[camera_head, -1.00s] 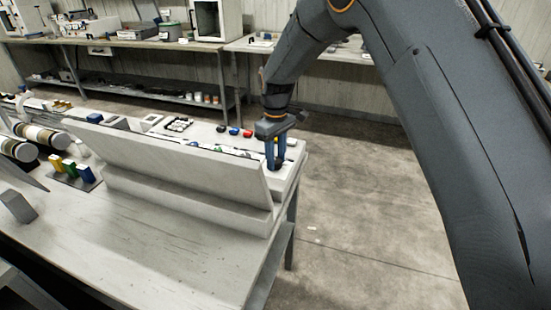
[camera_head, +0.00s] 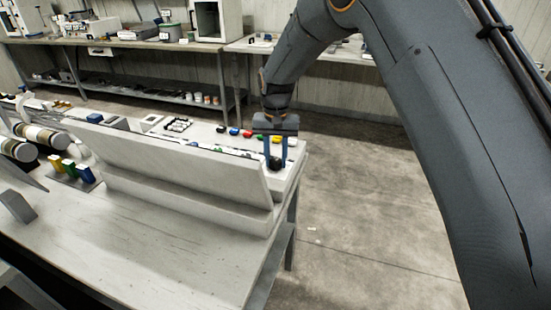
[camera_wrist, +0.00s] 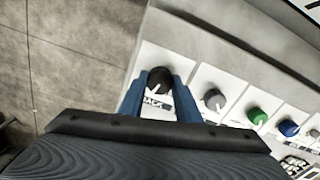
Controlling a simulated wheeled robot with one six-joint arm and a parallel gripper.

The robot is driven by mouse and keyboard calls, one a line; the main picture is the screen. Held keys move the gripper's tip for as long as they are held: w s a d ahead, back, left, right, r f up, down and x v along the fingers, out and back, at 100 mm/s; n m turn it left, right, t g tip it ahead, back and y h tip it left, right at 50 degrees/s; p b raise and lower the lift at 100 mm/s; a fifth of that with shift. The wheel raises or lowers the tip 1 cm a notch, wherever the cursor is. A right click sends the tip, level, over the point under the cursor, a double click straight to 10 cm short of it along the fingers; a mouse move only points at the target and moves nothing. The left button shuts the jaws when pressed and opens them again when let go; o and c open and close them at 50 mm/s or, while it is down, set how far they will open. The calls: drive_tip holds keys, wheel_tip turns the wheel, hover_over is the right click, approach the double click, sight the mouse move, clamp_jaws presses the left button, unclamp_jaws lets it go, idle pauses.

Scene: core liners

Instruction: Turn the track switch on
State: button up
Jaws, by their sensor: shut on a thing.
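The track switch is a round black knob (camera_wrist: 159,80) with a white pointer line, on a white plate at the end of the panel in the wrist view. A label partly reading "RACK" (camera_wrist: 154,103) lies beside it, partly hidden by a finger. In the head view the black knob (camera_head: 276,163) sits at the right end of the console. My gripper (camera_wrist: 161,84) has its two blue fingers on either side of the knob, shut on it. It also shows in the head view (camera_head: 276,158), pointing down at the console.
A grey knob (camera_wrist: 214,99), a green knob (camera_wrist: 257,116) and a blue knob (camera_wrist: 288,128) stand in a row beside the black one. The console's raised sloping panel (camera_head: 180,160) stands close in front of the fingers. Open floor (camera_head: 370,220) lies to the right.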

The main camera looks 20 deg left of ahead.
sight(276, 160)
drive_tip(key=m, duration=0.5)
drive_tip(key=shift+w+r+m, duration=0.1)
drive_tip(key=shift+r+m, duration=0.05)
drive_tip(key=shift+m, duration=0.15)
idle(0.4)
drive_tip(key=o, duration=1.1)
drive_tip(key=shift+c, duration=0.2)
drive_tip(key=shift+r+b, duration=0.9)
drive_tip(key=shift+r, duration=2.95)
